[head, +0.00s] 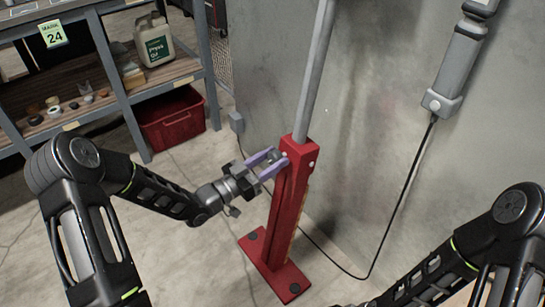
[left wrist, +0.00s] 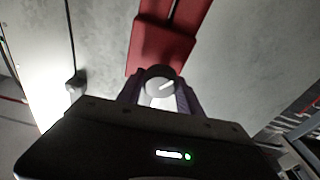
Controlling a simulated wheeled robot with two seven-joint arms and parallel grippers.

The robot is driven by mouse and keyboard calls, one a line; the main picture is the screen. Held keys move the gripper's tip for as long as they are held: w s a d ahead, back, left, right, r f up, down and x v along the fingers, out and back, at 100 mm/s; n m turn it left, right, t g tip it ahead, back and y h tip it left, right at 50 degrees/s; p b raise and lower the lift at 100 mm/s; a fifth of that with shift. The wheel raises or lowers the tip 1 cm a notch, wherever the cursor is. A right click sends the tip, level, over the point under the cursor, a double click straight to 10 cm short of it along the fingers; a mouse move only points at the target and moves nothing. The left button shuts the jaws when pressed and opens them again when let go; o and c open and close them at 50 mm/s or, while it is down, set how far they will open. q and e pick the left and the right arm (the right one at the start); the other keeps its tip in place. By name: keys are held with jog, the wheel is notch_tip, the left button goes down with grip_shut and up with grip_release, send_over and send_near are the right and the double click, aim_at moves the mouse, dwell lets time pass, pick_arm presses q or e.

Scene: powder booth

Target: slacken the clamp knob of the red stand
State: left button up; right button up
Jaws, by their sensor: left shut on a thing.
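The red stand (head: 289,200) stands upright near the wall, with a grey pole (head: 315,70) rising out of its top. The stand also shows in the left wrist view (left wrist: 165,45). My left gripper (head: 272,160) is at the upper part of the stand, on its left side. Its purple fingers are shut on the round grey clamp knob (left wrist: 161,82), which has a pale line on its face. In the head view the fingers mostly hide the knob. My right arm comes in at the lower right, but its gripper is out of view.
A shelf unit (head: 112,65) with a jug (head: 155,42) and small jars stands at the left, with a red bin (head: 172,120) on the floor. A grey device (head: 455,65) hangs on the wall (head: 385,100), its black cable looping behind the stand.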

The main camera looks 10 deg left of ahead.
pick_arm(q)
jog(key=n+y+p, duration=0.1)
jog(key=n, duration=0.4)
jog(key=shift+r+n+t, duration=0.1)
jog(key=shift+n+t, duration=0.2)
jog(key=shift+t, duration=0.1)
jog(key=shift+n+y+p, duration=0.9)
jog(key=shift+n+p, duration=0.25)
jog(key=shift+n, duration=1.55)
jog(key=o, duration=1.4)
jog(key=shift+c, duration=0.2)
jog(key=shift+s, duration=0.1)
jog(key=v, duration=0.7)
jog(key=shift+s+a+p, duration=0.2)
jog(key=shift+s+p, duration=0.15)
jog(key=shift+p, duration=0.05)
